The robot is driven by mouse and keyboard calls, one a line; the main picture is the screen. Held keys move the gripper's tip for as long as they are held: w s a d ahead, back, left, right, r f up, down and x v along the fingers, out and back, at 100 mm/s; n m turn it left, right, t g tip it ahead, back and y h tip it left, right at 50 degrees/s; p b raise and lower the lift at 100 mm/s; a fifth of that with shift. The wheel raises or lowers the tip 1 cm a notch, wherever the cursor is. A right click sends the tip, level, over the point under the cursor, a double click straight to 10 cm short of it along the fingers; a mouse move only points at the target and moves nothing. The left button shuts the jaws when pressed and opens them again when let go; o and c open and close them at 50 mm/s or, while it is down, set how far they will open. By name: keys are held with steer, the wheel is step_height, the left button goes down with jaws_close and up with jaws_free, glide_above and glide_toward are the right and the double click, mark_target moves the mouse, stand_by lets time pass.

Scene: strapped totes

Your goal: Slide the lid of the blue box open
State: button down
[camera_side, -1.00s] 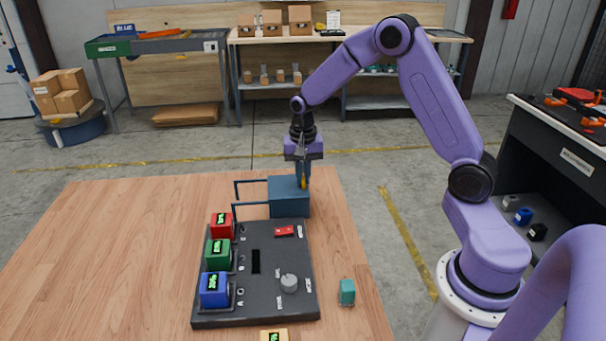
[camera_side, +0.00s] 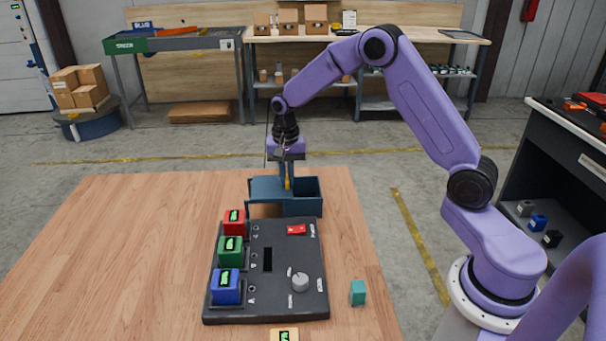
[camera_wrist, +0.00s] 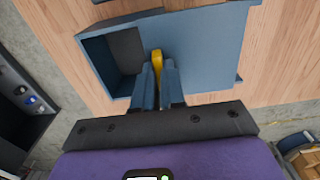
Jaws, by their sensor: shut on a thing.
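The blue box (camera_side: 304,207) stands at the far edge of the wooden table, with its right part uncovered and its dark inside showing. Its flat blue lid (camera_side: 266,186) is slid to the left, over the rails beside the box. In the wrist view the lid (camera_wrist: 212,45) lies right of the open cavity of the box (camera_wrist: 92,54). A yellow handle (camera_wrist: 157,62) stands up at the lid's edge near the opening. My gripper (camera_side: 287,181) is shut on this handle; both fingers flank it in the wrist view (camera_wrist: 157,78).
A dark panel (camera_side: 283,262) lies in front of the box with red (camera_side: 234,223), green (camera_side: 230,251) and blue (camera_side: 225,287) blocks, a red switch and a grey knob (camera_side: 300,283). A teal block (camera_side: 358,293) stands right of it. The table's left side is clear.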

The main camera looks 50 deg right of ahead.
steer(key=shift+w+a, duration=0.3)
steer(key=shift+w, duration=0.1)
steer(key=shift+r, duration=0.1)
steer(key=c, duration=1.2)
jaws_free()
step_height(320, 180, up, 17)
steer(key=shift+r, duration=0.15)
steer(key=shift+s, duration=0.1)
